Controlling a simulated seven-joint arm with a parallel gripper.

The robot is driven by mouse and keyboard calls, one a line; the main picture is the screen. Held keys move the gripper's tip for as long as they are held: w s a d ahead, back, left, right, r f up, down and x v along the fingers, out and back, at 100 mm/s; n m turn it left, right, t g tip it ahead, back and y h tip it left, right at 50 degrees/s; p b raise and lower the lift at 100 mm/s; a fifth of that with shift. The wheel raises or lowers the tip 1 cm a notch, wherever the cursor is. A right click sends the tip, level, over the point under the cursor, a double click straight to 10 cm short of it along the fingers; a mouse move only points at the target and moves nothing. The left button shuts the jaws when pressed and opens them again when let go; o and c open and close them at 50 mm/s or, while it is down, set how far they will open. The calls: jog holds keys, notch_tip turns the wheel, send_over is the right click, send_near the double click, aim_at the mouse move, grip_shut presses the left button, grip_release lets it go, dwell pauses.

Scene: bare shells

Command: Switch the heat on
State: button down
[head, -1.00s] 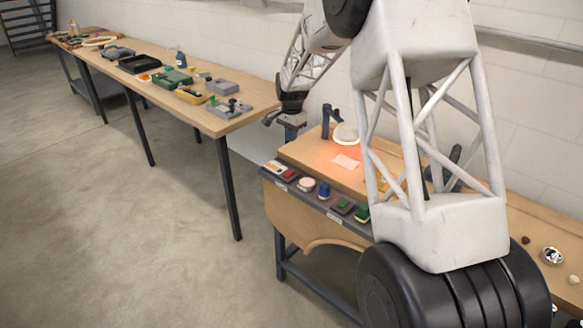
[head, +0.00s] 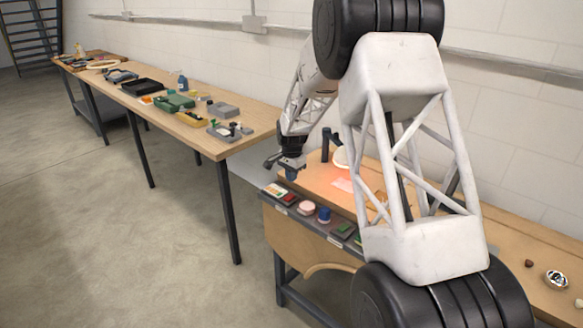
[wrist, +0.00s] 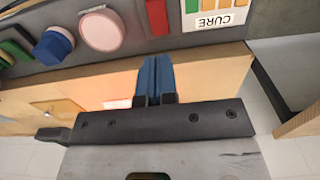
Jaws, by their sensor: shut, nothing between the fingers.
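My gripper (head: 291,172) hangs above the left end of the dark control strip (head: 330,222) on the bench's front edge. In the wrist view its blue fingers (wrist: 153,78) are shut together and empty. Beyond the fingertips lies a red control (wrist: 157,16). Right of it is a white plate marked CURE (wrist: 222,20) with green and orange-red marks. A round pink control (wrist: 103,30) and a blue knob (wrist: 54,48) lie to the left. The pink control (head: 306,208) and blue knob (head: 324,215) also show in the head view. I cannot tell whether the fingertips touch anything.
A pale sheet (head: 342,185) on the bench has an orange glow, beside a dark post (head: 326,145). My arm covers much of the bench. A long wooden table (head: 228,145) with trays and boxes stands at the left. Floor in front is clear.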

aim_at(291, 195)
jog(key=shift+f, duration=3.35)
jog(key=shift+f, duration=0.1)
